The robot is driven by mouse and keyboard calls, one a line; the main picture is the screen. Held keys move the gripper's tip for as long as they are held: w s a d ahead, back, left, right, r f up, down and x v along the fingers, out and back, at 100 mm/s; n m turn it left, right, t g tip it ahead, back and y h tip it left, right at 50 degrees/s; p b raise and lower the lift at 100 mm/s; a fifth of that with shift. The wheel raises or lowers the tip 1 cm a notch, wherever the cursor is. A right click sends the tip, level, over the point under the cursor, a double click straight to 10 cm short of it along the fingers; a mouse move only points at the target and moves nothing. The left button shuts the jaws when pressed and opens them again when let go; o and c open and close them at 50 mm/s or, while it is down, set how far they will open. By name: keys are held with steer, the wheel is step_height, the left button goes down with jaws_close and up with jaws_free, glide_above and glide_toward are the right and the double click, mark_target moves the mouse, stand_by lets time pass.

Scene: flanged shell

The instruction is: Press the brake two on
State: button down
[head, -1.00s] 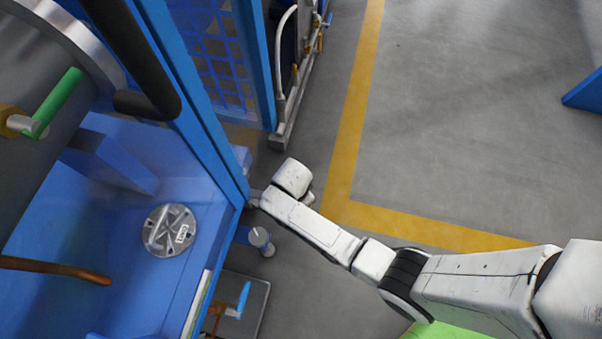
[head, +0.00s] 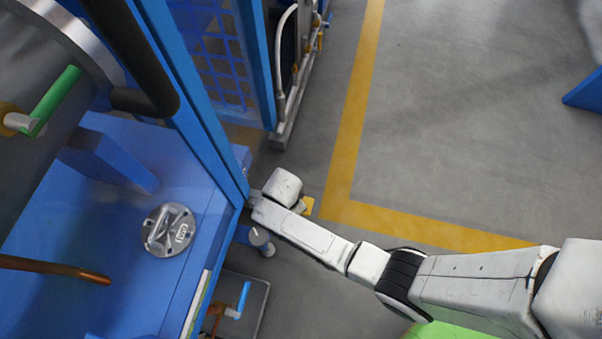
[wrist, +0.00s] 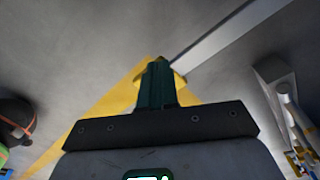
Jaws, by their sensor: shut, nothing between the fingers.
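In the wrist view the fingers of my gripper (wrist: 158,65) are together, with nothing held between them. A small yellow piece (wrist: 179,79) shows right behind the fingertips there; I cannot tell whether they touch it. In the head view a small yellow patch (head: 308,206) shows beside the white end of my arm, near the blue frame's lower corner. My fingers are hidden in that view. I cannot tell whether this yellow piece is brake two; no label on it is readable.
A blue frame (head: 205,125) stands left of my arm's end. A grey cylindrical part (head: 262,240) sits just below the arm's end. A caged blue unit with pipes (head: 290,75) stands beyond. Grey floor with a yellow line (head: 350,130) is open to the right.

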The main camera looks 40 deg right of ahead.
stand_by(0.3)
step_height(320, 180, up, 7)
steer(key=p, duration=0.7)
steer(key=shift+a+r, duration=0.2)
steer(key=shift+a, duration=0.15)
steer(key=s+d+r+n+t+y, duration=0.1)
steer(key=s+d+r+n, duration=0.5)
steer(key=s+r+n, duration=0.4)
steer(key=s+d+r+n, duration=0.5)
steer(key=s+r+n, duration=0.2)
steer(key=r, duration=0.5)
step_height(320, 180, up, 25)
steer(key=p, duration=2.5)
steer(key=shift+w+p, duration=0.3)
steer(key=shift+p, duration=0.05)
steer(key=shift+a+f, duration=0.15)
